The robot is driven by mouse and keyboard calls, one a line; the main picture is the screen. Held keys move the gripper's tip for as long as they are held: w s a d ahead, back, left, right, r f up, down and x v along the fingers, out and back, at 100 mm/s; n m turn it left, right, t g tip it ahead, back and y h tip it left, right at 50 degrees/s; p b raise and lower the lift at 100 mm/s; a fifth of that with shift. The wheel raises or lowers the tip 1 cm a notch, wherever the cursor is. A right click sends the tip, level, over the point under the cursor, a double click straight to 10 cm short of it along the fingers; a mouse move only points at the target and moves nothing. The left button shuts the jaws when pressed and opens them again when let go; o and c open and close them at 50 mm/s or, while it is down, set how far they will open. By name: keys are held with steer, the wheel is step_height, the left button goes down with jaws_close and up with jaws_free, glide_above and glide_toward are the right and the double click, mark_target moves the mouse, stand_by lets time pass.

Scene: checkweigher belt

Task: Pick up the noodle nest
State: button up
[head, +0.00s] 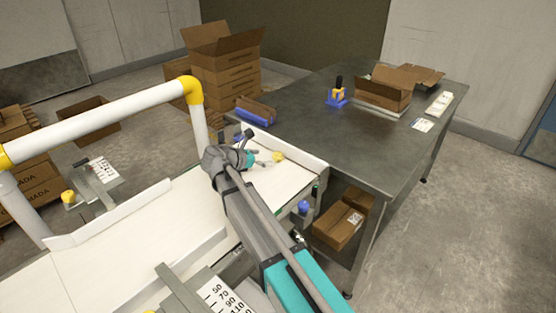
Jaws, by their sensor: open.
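The noodle nest (279,157) appears as a small yellow lump on the white belt (290,178), near its far end. My gripper (266,158) is low over the belt just left of the nest, with its fingers pointing toward it. The gripper is open. It looks empty, and the nest shows at or just beyond the fingertips. I cannot tell whether the fingers touch it or reach around it. My own arm hides part of the belt.
A white side guard (318,172) edges the belt end. A steel table (330,130) stands beyond, with an open carton (384,92), a blue tape dispenser (337,97) and a blue-and-brown tray (256,111). A white pipe frame (100,119) with yellow elbows spans the belt at left.

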mark_target(274, 156)
steer(key=shift+w+d, duration=0.1)
steer(key=shift+d, duration=0.05)
steer(key=shift+b+x, duration=0.8)
steer(key=shift+x, duration=1.7)
steer(key=shift+d+r, duration=0.1)
steer(key=shift+r, duration=0.05)
steer(key=c, duration=0.9)
